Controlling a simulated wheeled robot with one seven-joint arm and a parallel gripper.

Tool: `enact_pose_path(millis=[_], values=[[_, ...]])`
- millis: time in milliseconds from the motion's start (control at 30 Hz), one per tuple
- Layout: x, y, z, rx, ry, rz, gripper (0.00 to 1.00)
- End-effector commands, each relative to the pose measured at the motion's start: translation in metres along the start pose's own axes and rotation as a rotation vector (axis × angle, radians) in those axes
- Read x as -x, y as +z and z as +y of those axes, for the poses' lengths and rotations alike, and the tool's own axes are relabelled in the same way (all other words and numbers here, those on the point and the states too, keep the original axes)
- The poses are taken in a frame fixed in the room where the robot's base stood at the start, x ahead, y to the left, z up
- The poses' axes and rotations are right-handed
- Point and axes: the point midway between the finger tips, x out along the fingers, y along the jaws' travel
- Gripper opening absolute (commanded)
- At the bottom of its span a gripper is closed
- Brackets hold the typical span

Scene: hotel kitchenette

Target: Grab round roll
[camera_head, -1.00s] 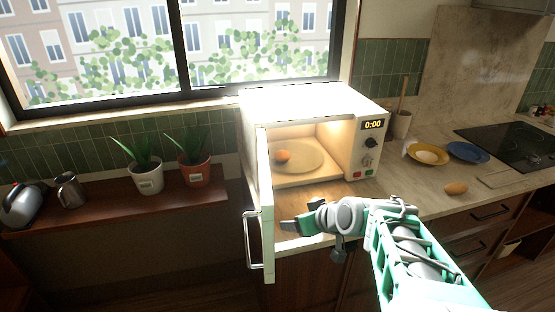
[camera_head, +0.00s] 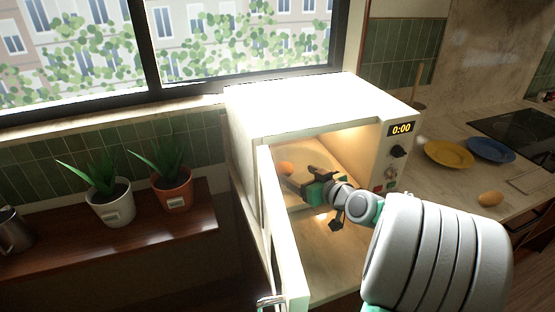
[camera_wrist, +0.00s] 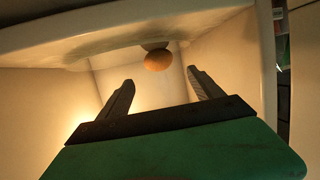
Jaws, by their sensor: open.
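A small round orange-brown roll (camera_head: 286,168) sits on the turntable (camera_head: 322,156) inside the open microwave (camera_head: 300,112). In the wrist view the roll (camera_wrist: 158,60) lies ahead of the fingertips, near the middle and between their lines, not touching them. My gripper (camera_head: 300,179) is inside the microwave opening, just right of and nearer than the roll in the head view. Its two fingers (camera_wrist: 161,77) are spread apart with nothing between them. The arm hides part of the turntable and the microwave floor.
The microwave door (camera_head: 284,235) stands open at the left of my arm. The control panel side (camera_head: 395,160) is close on the right. On the counter are another brown roll (camera_head: 490,199), a yellow plate (camera_head: 449,153) and a blue plate (camera_head: 491,150). Potted plants (camera_head: 172,188) stand left.

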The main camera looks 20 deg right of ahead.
Motion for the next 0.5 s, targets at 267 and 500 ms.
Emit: enact_pose_path(millis=[267,500], values=[[-0.035,0.000,-0.001,0.000,-0.005,-0.002,0.76],[-0.074,0.004,0.002,0.000,-0.003,-0.002,0.76]])
